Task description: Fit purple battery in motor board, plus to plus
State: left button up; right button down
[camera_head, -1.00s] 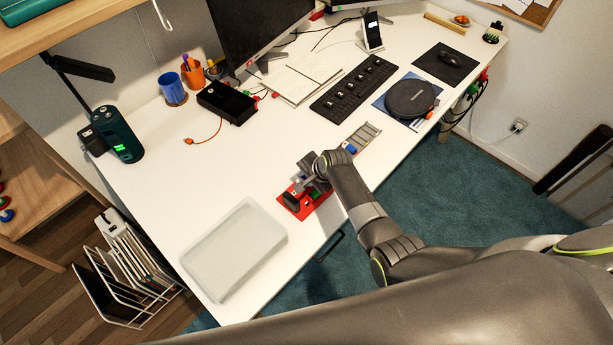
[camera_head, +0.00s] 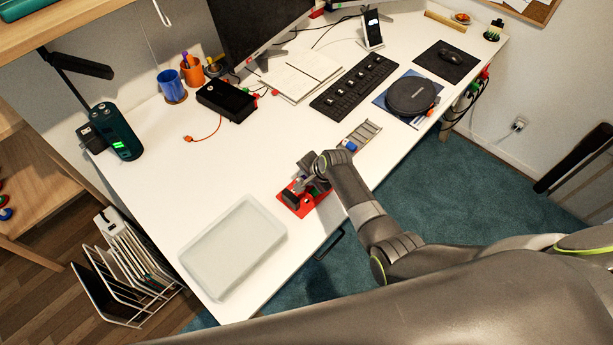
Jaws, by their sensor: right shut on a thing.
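The red motor board (camera_head: 292,201) lies on the white desk near its front edge, with dark and green parts on it. My right gripper (camera_head: 304,182) is low over the board, pointing down at it. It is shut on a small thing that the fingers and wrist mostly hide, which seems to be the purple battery. I cannot make out its plus end or whether it sits in the board's holder. A grey slotted tray (camera_head: 364,132) lies behind my right wrist, with a blue battery (camera_head: 350,146) at its near end. My left gripper is not in view.
A translucent bin (camera_head: 235,245) stands left of the board at the desk's front. A black box (camera_head: 226,101) with an orange-tipped cable, a keyboard (camera_head: 353,87) and a round black device (camera_head: 411,96) lie farther back.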

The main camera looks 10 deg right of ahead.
jog(key=shift+s+f, duration=0.3)
jog(key=shift+f, duration=0.05)
dwell(0.4)
jog(key=c, duration=1.2)
grip_release()
jog(key=shift+f, duration=0.15)
jog(key=shift+o, duration=0.2)
notch_tip(320, 180, up, 3)
jog(key=p, duration=0.3)
jog(key=shift+w+d, duration=0.1)
jog(key=shift+w, duration=0.05)
notch_tip(320, 180, up, 5)
jog(key=p, duration=0.4)
jog(key=shift+w+f+p, duration=0.1)
jog(key=shift+f+p, duration=0.1)
jog(key=shift+p, duration=0.1)
